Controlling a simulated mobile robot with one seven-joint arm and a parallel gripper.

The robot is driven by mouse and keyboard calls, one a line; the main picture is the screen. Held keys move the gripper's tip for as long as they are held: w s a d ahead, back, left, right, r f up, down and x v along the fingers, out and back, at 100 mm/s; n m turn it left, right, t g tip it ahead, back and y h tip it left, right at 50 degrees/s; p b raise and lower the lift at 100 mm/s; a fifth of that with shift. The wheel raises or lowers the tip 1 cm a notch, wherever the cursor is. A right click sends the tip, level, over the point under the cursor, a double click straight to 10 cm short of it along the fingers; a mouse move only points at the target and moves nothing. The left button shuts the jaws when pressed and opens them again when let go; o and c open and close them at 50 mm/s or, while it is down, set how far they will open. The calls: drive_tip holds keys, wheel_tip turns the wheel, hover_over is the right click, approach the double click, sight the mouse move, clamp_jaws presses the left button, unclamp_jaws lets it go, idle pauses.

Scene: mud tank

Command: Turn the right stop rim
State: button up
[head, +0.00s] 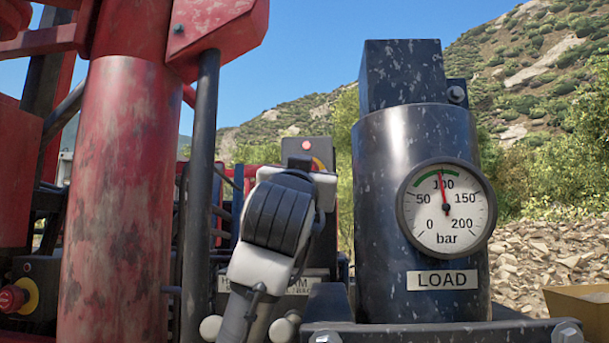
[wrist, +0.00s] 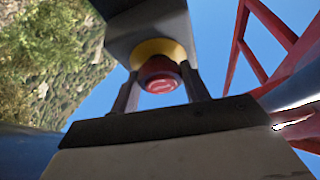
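In the wrist view a round red stop button (wrist: 160,76) with a yellow collar (wrist: 158,48) sits on a dark box (wrist: 150,22). The two fingers of my gripper (wrist: 160,84) stand apart, one on each side of the red rim. They are very close to it; I cannot tell whether they touch it. In the head view my arm hides the gripper and this button. Another red stop button (head: 12,298) with a yellow collar shows at the lower left edge of the head view.
A dark cylinder with a pressure gauge (head: 446,207) and a LOAD label (head: 442,280) stands right of my arm. A thick red column (head: 118,200) and a dark rod (head: 200,200) stand left of it. A grey unit with a red light (head: 306,146) is behind.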

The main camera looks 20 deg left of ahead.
drive_tip(key=shift+c, duration=0.9)
drive_tip(key=shift+m, duration=0.5)
drive_tip(key=shift+s+a+r+m+g+h, duration=0.15)
drive_tip(key=shift+m+h, duration=0.7)
drive_tip(key=shift+m, duration=0.85)
drive_tip(key=shift+w+d+f+m+g+h, duration=0.15)
drive_tip(key=shift+m+h, duration=0.65)
drive_tip(key=shift+m, duration=0.9)
drive_tip(key=shift+s+a+r+m+g+h, duration=0.15)
drive_tip(key=shift+m+h, duration=0.7)
drive_tip(key=shift+m, duration=0.85)
drive_tip(key=o, duration=1)
